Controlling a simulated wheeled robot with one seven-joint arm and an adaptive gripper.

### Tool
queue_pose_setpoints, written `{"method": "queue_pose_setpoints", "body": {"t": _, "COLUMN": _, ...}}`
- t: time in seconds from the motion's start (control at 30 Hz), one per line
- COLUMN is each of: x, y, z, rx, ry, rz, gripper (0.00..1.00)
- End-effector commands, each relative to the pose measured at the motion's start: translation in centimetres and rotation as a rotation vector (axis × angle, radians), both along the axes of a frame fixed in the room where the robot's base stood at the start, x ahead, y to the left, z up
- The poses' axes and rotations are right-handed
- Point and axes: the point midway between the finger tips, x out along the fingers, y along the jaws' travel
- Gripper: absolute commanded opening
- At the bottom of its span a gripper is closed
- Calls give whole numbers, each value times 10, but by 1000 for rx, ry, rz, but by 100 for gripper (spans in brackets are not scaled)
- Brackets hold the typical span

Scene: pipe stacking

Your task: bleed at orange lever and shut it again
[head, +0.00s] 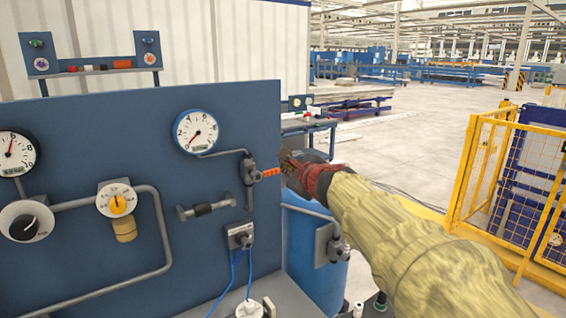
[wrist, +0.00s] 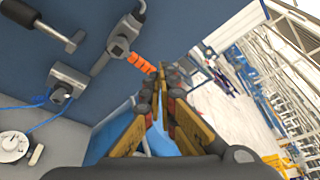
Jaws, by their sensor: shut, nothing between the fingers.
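The orange lever (head: 268,173) sticks out to the right from a small grey valve (head: 250,170) on the blue panel. A thin pipe joins this valve to a round white gauge (head: 196,132) with a blue rim. In the wrist view the orange lever (wrist: 140,62) points from the valve (wrist: 120,42) toward my fingertips. My gripper (wrist: 165,70) is shut and empty, its tips close to the lever's free end. In the head view my gripper (head: 284,160) is at the right end of the lever. I cannot tell whether the tips touch it.
Left on the blue panel (head: 90,240) are a second gauge (head: 15,153), a black knob (head: 25,226) and a yellow dial (head: 117,204). A grey-black handle (head: 205,208) and a socket with blue cables (head: 240,236) sit below the lever. A blue barrel (head: 315,245) stands right of the panel.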

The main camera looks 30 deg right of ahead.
Motion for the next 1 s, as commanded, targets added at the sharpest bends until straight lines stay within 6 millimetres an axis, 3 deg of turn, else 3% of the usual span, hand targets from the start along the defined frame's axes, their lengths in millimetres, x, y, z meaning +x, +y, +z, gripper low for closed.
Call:
{"method": "queue_pose_setpoints", "body": {"t": 0.1, "x": -18, "y": 6, "z": 4, "rx": -2, "ry": -3, "rz": 0, "gripper": 0}}
{"method": "queue_pose_setpoints", "body": {"t": 0.33, "x": -36, "y": 11, "z": 3, "rx": -1, "ry": 0, "rz": 1, "gripper": 0}}
{"method": "queue_pose_setpoints", "body": {"t": 1.0, "x": -38, "y": 12, "z": 2, "rx": -10, "ry": 2, "rz": 3, "gripper": 0}}
